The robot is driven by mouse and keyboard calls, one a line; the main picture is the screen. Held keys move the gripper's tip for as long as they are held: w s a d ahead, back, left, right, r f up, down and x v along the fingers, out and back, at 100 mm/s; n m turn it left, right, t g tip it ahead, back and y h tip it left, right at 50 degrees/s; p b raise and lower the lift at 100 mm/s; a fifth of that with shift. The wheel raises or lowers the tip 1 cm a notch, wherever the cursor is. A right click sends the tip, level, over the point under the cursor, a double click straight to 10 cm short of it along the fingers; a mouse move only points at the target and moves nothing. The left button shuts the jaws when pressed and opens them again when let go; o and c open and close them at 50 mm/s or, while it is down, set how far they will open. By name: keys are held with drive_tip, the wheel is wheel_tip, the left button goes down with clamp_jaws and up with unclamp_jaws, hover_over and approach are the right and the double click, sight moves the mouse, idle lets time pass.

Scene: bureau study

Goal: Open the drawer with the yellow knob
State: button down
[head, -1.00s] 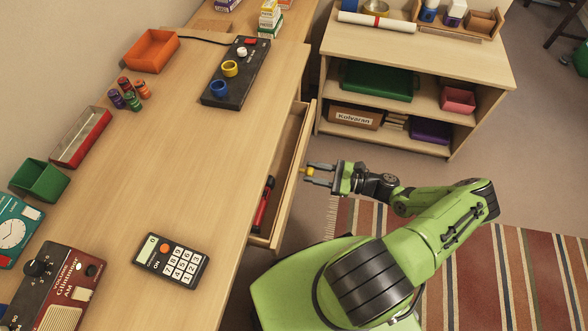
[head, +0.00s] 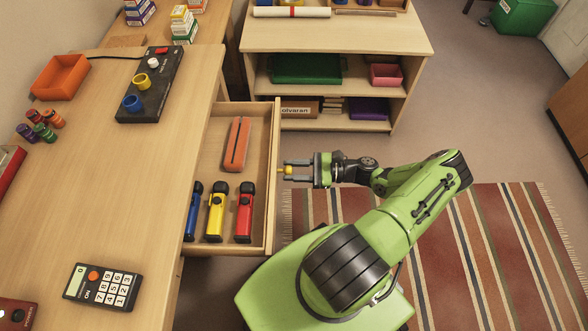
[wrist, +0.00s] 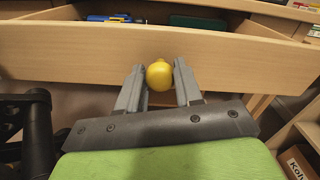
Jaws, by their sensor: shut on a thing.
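The drawer (head: 270,190) under the desk stands well open in the head view. Inside lie an orange case and blue, yellow and red torch-like items. Its yellow knob (wrist: 159,75) shows in the wrist view on the middle of the drawer front (wrist: 60,52). My gripper (wrist: 160,85) is shut on the knob, one finger on each side. In the head view my gripper (head: 288,172) meets the drawer front from the right, and the knob is a small yellow spot between the fingers.
The desk top (head: 160,200) holds a calculator (head: 102,287), a black panel with rings (head: 150,85) and an orange tray (head: 60,77). A shelf unit (head: 340,38) stands behind the drawer. Open floor with a striped rug (head: 500,250) lies to the right.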

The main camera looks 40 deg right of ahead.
drive_tip(key=shift+r, duration=0.1)
drive_tip(key=c, duration=0.8)
unclamp_jaws()
drive_tip(key=shift+o, duration=0.2)
drive_tip(key=v, duration=1.5)
drive_tip(key=shift+s+d, duration=0.25)
drive_tip(key=shift+d, duration=0.05)
